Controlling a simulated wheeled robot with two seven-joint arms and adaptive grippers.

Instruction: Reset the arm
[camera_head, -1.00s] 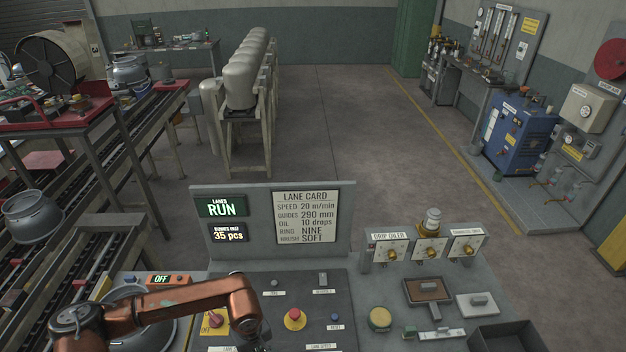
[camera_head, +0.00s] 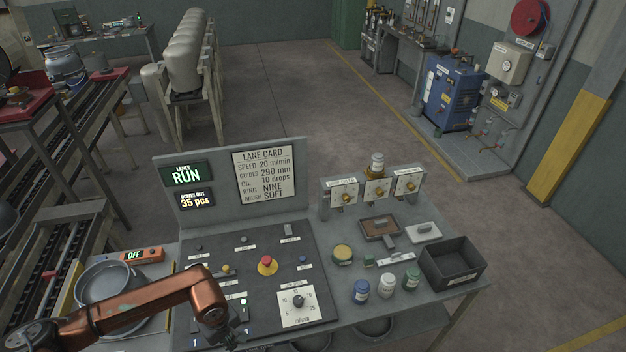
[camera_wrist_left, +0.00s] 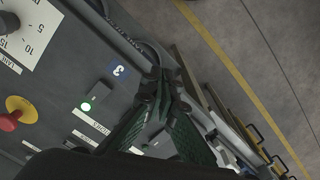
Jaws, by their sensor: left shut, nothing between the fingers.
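My left arm (camera_head: 140,303) is copper-coloured and comes in from the lower left, over the near left part of the control console. My left gripper (camera_head: 226,338) is at the console's near edge in the head view, small and dark. In the left wrist view, the left gripper's (camera_wrist_left: 165,78) dark green fingers are together with nothing between them. They are near the console's edge, beside a blue label marked 3 and a lit green button (camera_wrist_left: 87,106). I cannot tell their height above the panel. My right gripper is in neither view.
A red mushroom button (camera_head: 267,264) on yellow and a speed dial (camera_head: 298,302) sit on the panel. Several small jars (camera_head: 386,286) and a dark bin (camera_head: 451,262) stand to the right. A round metal pan (camera_head: 105,283) is under the arm at left. The "LANES" display (camera_head: 186,174) reads RUN.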

